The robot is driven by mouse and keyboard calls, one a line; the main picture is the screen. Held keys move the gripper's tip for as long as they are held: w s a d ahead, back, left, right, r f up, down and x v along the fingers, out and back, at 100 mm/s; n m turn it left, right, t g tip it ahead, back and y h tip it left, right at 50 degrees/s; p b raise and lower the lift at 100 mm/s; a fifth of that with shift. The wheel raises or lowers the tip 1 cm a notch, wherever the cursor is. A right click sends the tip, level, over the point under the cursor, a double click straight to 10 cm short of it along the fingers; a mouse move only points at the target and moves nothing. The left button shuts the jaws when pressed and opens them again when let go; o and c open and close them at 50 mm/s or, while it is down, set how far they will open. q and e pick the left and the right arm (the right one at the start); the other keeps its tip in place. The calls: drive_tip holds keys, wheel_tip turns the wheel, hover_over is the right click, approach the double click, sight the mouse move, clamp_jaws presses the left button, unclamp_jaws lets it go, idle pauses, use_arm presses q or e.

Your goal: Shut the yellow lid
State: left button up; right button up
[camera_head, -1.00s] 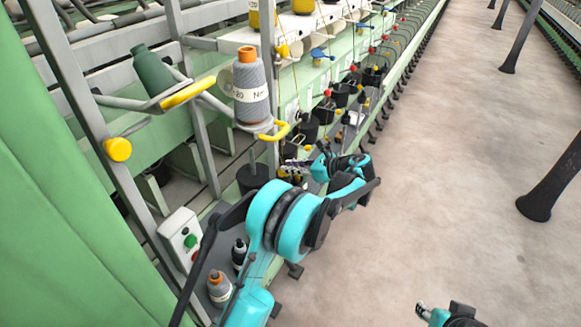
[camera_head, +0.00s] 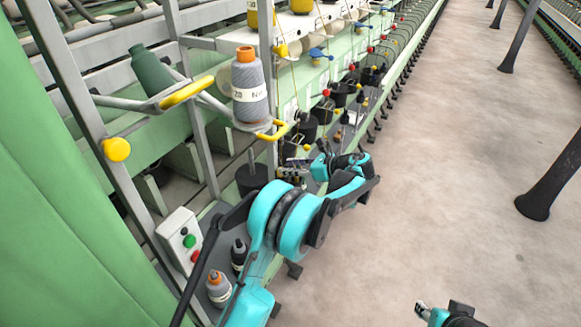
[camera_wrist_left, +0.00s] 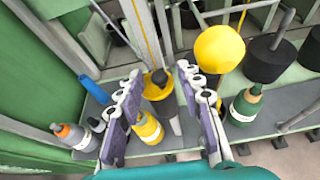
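In the left wrist view, a yellow lid-like piece (camera_wrist_left: 157,91) with a dark knob sits at the top of a grey cylinder (camera_wrist_left: 171,116). Whether it is open or shut is hard to tell. My left gripper (camera_wrist_left: 160,77) is open, with its two purple-grey fingers apart on either side of this piece and nothing visibly held. In the head view my left gripper (camera_head: 299,164) is small and dark beside the machine front, and the lid cannot be made out there. My right gripper (camera_head: 422,309) shows only partly at the bottom edge.
In the left wrist view a yellow ball (camera_wrist_left: 220,49) stands close by the right finger. A yellow bottle-like bobbin (camera_wrist_left: 147,129) and a green one (camera_wrist_left: 244,105) stand on the ledge. In the head view, a grey bobbin (camera_head: 250,90) stands above my arm. The floor (camera_head: 440,150) is open.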

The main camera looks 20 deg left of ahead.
use_arm(q)
drive_tip(key=v, duration=1.2)
drive_tip(key=shift+f, duration=0.15)
drive_tip(key=s+a+r+n+t+h+b, duration=0.1)
drive_tip(key=s+a+n+h, duration=0.25)
drive_tip(key=s, duration=0.45)
drive_tip(key=s+a+r+n+t+h, duration=0.1)
drive_tip(key=s+a+n+h, duration=0.1)
drive_tip(key=s+n+h, duration=0.4)
drive_tip(key=s+d+f+n+t+h, duration=0.1)
drive_tip(key=s+f+n, duration=0.1)
drive_tip(key=s, duration=0.4)
drive_tip(key=s+d+f+n+t+h, duration=0.1)
drive_tip(key=s+d+f+n, duration=0.1)
drive_tip(key=s, duration=0.4)
drive_tip(key=s+d+f+n+t+h+b, duration=0.1)
drive_tip(key=s+f+n, duration=0.2)
drive_tip(key=s+n, duration=0.2)
drive_tip(key=shift+s+d+f+n+h, duration=0.35)
drive_tip(key=shift+s+d+n, duration=0.05)
drive_tip(key=shift+n, duration=0.15)
